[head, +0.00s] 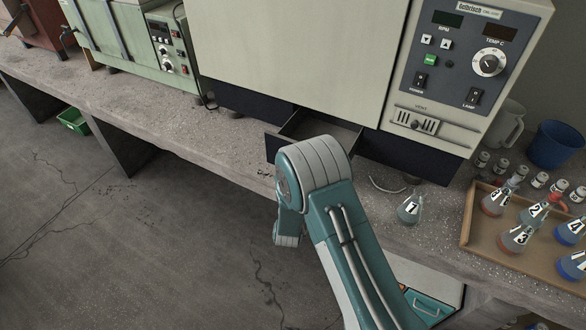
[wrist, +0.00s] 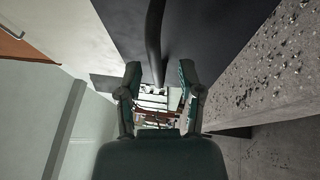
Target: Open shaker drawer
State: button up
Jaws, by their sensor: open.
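The shaker (head: 290,50) is a large pale box with a grey control panel, standing on a dark base. Its dark drawer (head: 335,128) stands partly out of the base, with an open top and side walls showing. My arm covers part of the drawer front in the head view, and I cannot make out my gripper there. In the wrist view my gripper (wrist: 160,72) is open, its two fingers apart. A dark rounded bar (wrist: 155,35), likely the drawer's handle, runs down between the fingers against a dark panel. I cannot tell whether either finger touches it.
A flask marked 1 (head: 410,208) stands on the concrete bench (head: 240,130), right of my arm. A wooden tray (head: 467,240) of flasks, small vials, a blue cup (head: 556,145) and a pale jug (head: 506,125) are further right. The floor before the bench is clear.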

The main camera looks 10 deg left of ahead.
jog(key=s+f, duration=0.2)
jog(key=s, duration=0.9)
jog(key=shift+d, duration=0.1)
jog(key=w+d+r+m+g, duration=0.35)
jog(key=w+r+m, duration=0.25)
jog(key=r, duration=0.4)
jog(key=s+d+r+m+g+y, duration=0.15)
jog(key=d+r+m+g, duration=0.3)
jog(key=r, duration=0.45)
jog(key=s+d+r+m+g, duration=0.2)
jog(key=s+d, duration=0.3)
jog(key=s, duration=0.3)
jog(key=s+d+r+m+g+h, duration=0.1)
jog(key=s+d+r+m, duration=0.3)
jog(key=s, duration=0.5)
jog(key=s+d+r+m+g+h, duration=0.1)
jog(key=s+d+r+m+g, duration=0.2)
jog(key=s+d, duration=0.4)
jog(key=shift+s+d, duration=0.15)
jog(key=shift+s, duration=1.05)
